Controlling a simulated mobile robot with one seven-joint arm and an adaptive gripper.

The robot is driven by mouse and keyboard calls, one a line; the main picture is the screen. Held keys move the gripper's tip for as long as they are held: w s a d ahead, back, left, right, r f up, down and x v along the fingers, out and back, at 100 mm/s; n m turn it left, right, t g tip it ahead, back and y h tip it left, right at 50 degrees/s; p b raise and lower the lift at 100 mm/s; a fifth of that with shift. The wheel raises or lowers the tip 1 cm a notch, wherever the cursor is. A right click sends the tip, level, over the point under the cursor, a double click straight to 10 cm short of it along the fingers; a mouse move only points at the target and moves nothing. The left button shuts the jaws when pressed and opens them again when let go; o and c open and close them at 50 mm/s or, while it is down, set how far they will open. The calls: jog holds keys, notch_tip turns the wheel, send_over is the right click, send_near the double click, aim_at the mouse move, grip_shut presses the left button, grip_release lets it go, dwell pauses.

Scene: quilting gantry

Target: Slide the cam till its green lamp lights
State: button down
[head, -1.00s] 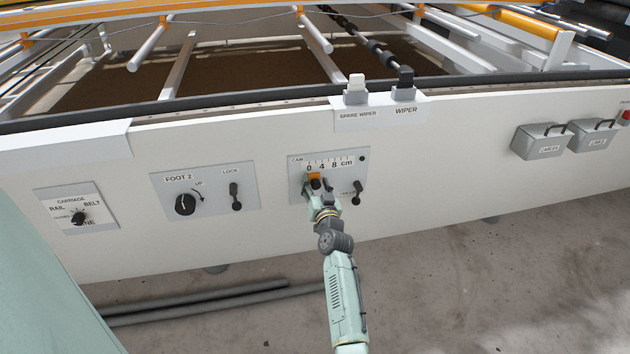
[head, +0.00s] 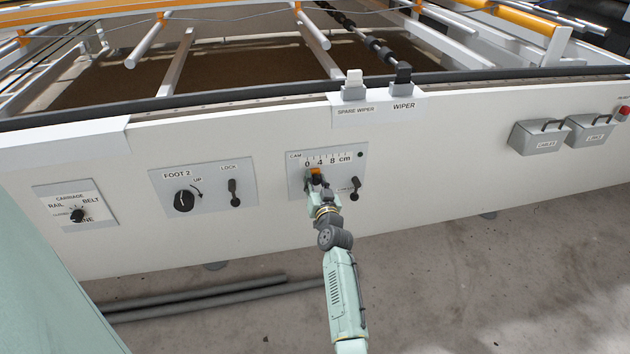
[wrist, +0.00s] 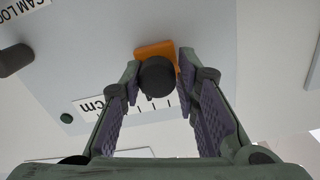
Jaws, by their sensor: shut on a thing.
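The cam slider is an orange plate (head: 316,172) with a dark round knob (wrist: 157,77). It sits under the printed scale (head: 328,161) on the grey CAM panel (head: 297,188), between the 0 and 4 marks and closer to 4. My gripper (head: 316,183) is shut on the knob, with a finger on each side in the wrist view (wrist: 157,80). The round lamp (head: 361,155) at the panel's upper right looks dark; it shows as unlit dark green in the wrist view (wrist: 67,118).
The cam lock lever (head: 355,188) stands just right of my gripper, pointing down. The FOOT 2 panel (head: 212,200) and CARRIAGE panel (head: 98,215) are to the left. The panel face between slider and lamp is clear.

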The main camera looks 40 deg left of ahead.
jog(key=shift+s+a+r, duration=0.1)
jog(key=shift+a+r, duration=0.15)
